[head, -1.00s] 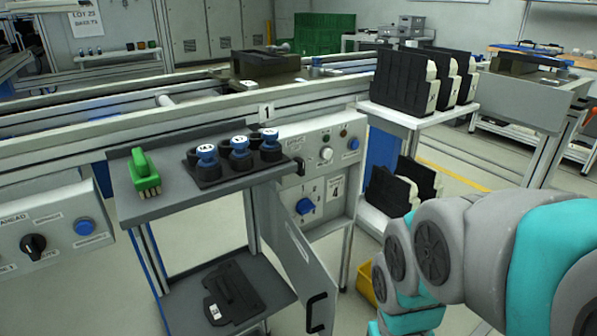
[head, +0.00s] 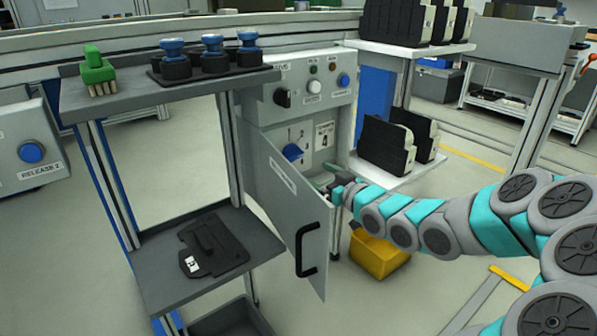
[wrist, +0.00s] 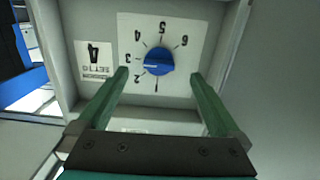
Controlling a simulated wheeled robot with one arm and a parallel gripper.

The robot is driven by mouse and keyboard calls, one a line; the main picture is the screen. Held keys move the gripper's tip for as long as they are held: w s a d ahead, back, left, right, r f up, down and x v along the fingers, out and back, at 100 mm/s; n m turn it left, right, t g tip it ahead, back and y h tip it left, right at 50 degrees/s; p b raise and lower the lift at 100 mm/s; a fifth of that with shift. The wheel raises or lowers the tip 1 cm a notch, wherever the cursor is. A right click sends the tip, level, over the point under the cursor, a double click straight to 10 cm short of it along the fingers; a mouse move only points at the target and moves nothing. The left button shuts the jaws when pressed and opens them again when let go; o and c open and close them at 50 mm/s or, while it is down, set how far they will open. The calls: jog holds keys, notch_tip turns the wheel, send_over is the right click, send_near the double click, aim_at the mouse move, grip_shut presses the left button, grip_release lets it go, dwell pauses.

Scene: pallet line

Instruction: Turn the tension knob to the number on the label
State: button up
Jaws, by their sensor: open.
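The blue tension knob (wrist: 159,60) sits on a white numbered dial plate (wrist: 183,24) inside the open cabinet. In the wrist view its pale mark points left, between 2 and 3. The label (wrist: 94,60) beside the dial reads SET TO 4. In the head view the knob (head: 293,152) and label (head: 324,135) show behind the open door. My gripper (wrist: 159,76) is open, with its green fingers on either side of the knob and not visibly touching it. In the head view my gripper (head: 330,180) is small, to the lower right of the knob.
The open cabinet door (head: 292,210) with a black handle stands left of my gripper. A yellow bin (head: 378,255) is on the floor below my arm. A shelf (head: 385,172) with black-and-white parts stands to the right. A grey stand (head: 150,105) is at left.

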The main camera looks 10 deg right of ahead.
aim_at(297, 157)
jog(key=x, duration=0.8)
jog(key=shift+r+y+b, duration=0.3)
jog(key=shift+r+b, duration=0.05)
jog(key=shift+r, duration=0.1)
jog(key=shift+c, duration=0.2)
jog(key=c, duration=1.3)
jog(key=shift+c, duration=0.2)
jog(key=shift+r+p, duration=0.1)
jog(key=shift+p, duration=0.4)
